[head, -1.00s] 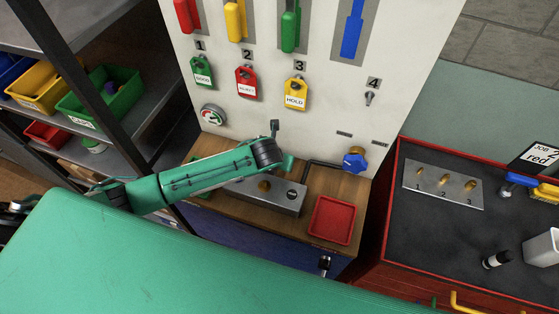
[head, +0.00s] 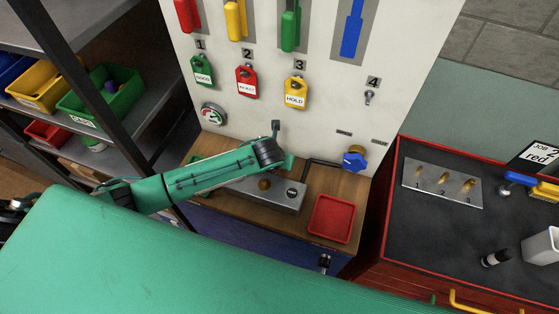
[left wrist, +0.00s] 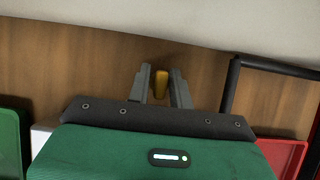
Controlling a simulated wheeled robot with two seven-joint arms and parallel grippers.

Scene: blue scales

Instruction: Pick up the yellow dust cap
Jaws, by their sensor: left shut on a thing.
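The yellow dust cap (left wrist: 161,83) shows in the left wrist view between the two grey fingers of my left gripper (left wrist: 162,84), over the wooden shelf top. The fingers are shut on it. Whether the cap is clear of the wood cannot be told. In the head view my left arm reaches in from the left to the bench below the panel. The cap and fingertips are hidden there behind the wrist. My right gripper is not in view.
A grey metal block (head: 285,199) with a brass knob is beside my wrist. A red tray (head: 331,219) lies to its right. A black pipe (head: 322,162) runs to a blue valve knob (head: 354,161). A white panel (head: 315,122) stands behind. A green tray (left wrist: 10,145) is at left.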

